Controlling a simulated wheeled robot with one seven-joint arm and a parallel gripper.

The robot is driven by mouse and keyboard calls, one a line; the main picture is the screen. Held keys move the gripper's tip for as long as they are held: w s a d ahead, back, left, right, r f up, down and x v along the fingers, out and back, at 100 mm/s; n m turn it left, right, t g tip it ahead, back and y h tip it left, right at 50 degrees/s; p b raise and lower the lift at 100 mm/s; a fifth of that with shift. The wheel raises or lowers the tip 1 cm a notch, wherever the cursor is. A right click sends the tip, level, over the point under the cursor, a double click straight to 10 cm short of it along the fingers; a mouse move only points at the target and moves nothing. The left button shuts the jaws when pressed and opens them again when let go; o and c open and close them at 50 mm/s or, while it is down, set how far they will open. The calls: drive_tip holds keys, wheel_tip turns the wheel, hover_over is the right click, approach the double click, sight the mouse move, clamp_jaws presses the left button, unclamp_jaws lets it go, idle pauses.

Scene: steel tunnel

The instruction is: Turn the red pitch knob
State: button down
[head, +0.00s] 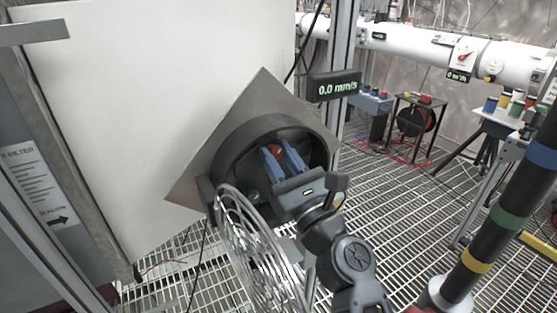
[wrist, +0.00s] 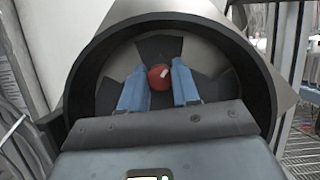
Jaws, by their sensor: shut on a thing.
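The red pitch knob (wrist: 159,77) is a round red knob with a pale mark, at the middle of a dark round housing (wrist: 88,85). It also shows small in the head view (head: 274,150). My gripper (wrist: 160,85) reaches into the housing. Its two blue fingers stand on either side of the knob, shut on it; they also show in the head view (head: 279,157). The housing sits on a tilted grey square plate (head: 257,88).
An open round wire guard (head: 254,245) hangs just below the housing, close to my arm. A large white panel (head: 130,110) stands behind on the left. Grating floor lies open to the right.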

drive_tip(key=shift+n+g+y, duration=0.3)
drive_tip(key=shift+n, duration=0.4)
drive_tip(key=c, duration=0.8)
unclamp_jaws()
